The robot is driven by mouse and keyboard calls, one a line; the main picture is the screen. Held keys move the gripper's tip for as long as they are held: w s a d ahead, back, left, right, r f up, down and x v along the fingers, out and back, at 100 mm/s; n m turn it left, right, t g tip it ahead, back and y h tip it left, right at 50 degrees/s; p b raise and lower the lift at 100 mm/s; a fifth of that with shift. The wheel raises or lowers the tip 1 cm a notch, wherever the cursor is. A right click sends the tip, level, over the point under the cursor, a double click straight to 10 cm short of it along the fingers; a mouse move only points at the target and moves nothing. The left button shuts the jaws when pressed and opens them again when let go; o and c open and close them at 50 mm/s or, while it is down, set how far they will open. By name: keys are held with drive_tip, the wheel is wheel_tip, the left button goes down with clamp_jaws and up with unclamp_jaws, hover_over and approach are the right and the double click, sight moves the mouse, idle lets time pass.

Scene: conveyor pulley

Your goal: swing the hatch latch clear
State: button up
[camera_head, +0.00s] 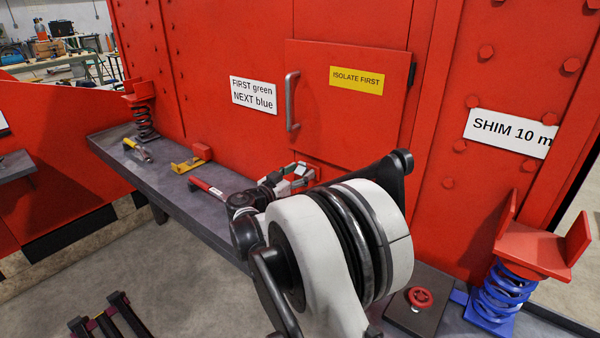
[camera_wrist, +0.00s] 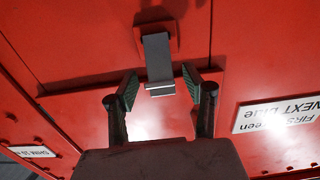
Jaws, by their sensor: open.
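The hatch (camera_head: 345,120) is a red panel with a grey bar handle (camera_head: 291,101) and a yellow "ISOLATE FIRST" label; it looks closed. The hatch latch (camera_wrist: 157,58) is a grey metal strip with a bent lip, on a red mount (camera_wrist: 155,30) in the wrist view. My gripper (camera_wrist: 160,83) is open, with one dark-padded finger on each side of the latch's lip end. No contact between the fingers and the latch shows. In the head view my gripper (camera_head: 299,172) is near the hatch's lower edge, where my arm hides much of the area.
A grey shelf (camera_head: 112,147) runs below the wall, holding pliers (camera_head: 137,150), a yellow tool (camera_head: 187,165) and a red-handled tool (camera_head: 205,187). A red spring stand (camera_head: 143,115) is at left. A red knob (camera_head: 420,298) and a blue spring stand (camera_head: 500,290) are at right.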

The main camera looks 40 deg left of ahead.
drive_tip(key=shift+w, duration=0.1)
drive_tip(key=shift+c, duration=0.5)
clamp_jaws()
